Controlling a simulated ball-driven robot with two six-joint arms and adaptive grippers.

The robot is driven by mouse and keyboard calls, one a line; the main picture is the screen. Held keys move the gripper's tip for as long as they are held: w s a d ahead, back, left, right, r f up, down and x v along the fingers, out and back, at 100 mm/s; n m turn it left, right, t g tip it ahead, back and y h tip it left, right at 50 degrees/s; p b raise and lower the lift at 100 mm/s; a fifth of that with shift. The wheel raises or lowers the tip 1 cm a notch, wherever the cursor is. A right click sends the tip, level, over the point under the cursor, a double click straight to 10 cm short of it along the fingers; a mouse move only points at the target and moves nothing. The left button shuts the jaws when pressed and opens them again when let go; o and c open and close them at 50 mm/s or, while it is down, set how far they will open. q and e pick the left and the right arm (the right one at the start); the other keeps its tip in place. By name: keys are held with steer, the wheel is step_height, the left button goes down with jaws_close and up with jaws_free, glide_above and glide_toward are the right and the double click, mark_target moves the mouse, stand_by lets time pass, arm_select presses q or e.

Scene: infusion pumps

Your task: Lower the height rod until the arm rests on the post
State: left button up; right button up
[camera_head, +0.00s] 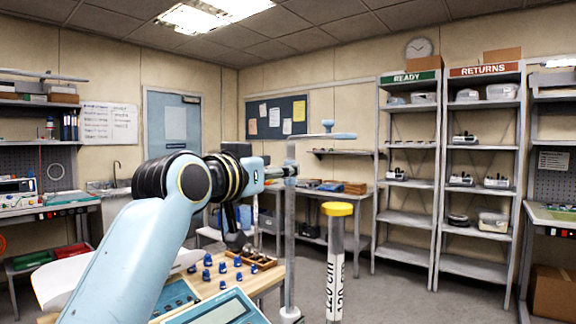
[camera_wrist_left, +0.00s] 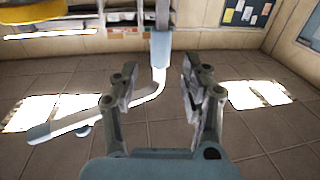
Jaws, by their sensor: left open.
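The height rod (camera_head: 290,230) is a grey upright pole on the floor, left of the post. Its arm (camera_head: 327,135) is a thin light-blue and grey bar with a knob on top, reaching right at a level clearly above the post. The post (camera_head: 337,255) is upright, with a yellow cap and a "120 cm" label. My left gripper (camera_head: 283,170) is at the upper rod, below the arm. In the left wrist view, which looks upside down, its open fingers (camera_wrist_left: 160,68) stand either side of the rod's blue sleeve (camera_wrist_left: 160,48); I cannot tell whether they touch it. The arm (camera_wrist_left: 100,115) bends away left.
A wooden table (camera_head: 245,278) with several blue pieces lies below my left arm. The READY shelf (camera_head: 408,180) and RETURNS shelf (camera_head: 480,180) stand at the back right. Open floor lies right of the post.

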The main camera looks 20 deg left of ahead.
arm_select(q)
glide_above(288, 224)
steer(key=shift+w+p, duration=0.4)
steer(key=shift+w, duration=0.05)
arm_select(e)
steer(key=shift+w+r, duration=0.6)
steer(key=shift+w, duration=0.15)
arm_select(q)
steer(key=shift+f, duration=0.1)
jaws_close()
step_height(288, 224, down, 11)
steer(key=b, duration=0.5)
steer(key=shift+f+b, duration=0.1)
steer(key=shift+b, duration=0.25)
arm_select(e)
steer(key=f, duration=0.5)
steer(key=shift+s+f, duration=0.3)
arm_select(q)
jaws_free()
